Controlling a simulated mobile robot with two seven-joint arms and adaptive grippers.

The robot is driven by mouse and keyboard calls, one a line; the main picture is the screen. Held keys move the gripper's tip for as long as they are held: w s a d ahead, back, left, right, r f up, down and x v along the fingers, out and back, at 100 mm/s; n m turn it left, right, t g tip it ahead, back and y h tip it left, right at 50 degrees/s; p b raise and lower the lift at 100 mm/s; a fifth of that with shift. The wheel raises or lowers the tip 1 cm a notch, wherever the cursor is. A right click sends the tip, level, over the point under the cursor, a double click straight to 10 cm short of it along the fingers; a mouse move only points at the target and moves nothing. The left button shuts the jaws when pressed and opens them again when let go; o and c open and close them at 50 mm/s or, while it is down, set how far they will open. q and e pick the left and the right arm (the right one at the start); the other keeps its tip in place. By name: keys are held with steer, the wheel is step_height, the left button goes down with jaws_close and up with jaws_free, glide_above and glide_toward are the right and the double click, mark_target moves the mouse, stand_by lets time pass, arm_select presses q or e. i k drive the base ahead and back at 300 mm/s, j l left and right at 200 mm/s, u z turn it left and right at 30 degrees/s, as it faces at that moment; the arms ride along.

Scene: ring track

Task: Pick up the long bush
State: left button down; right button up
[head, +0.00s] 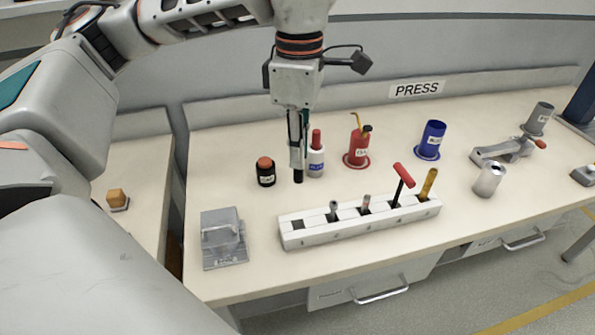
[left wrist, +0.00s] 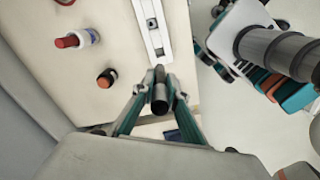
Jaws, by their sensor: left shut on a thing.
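My left gripper (head: 297,155) points down over the bench and is shut on a dark, tube-like piece, the long bush (head: 298,176). The lower end of the bush sticks out below the fingertips, close to the bench behind the rack; I cannot tell for sure if it is clear of the top. In the left wrist view the bush (left wrist: 160,95) sits upright between the fingertips of the left gripper (left wrist: 158,104), its end facing away from the camera. My right gripper is not in view.
A white slotted rack (head: 350,228) stands in front, its left slot empty, the others holding tools. A black jar (head: 265,173) and a white bottle (head: 316,160) stand close beside the gripper. A red can (head: 357,152), blue cup (head: 431,138) and grey lidded box (head: 222,240) stand around.

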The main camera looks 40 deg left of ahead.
mark_target(493, 172)
steer(key=i+l, duration=0.2)
steer(key=i, duration=0.2)
steer(key=i+l+u, duration=0.1)
steer(key=i, duration=0.3)
steer(key=i+l, duration=0.35)
steer(key=u, duration=0.05)
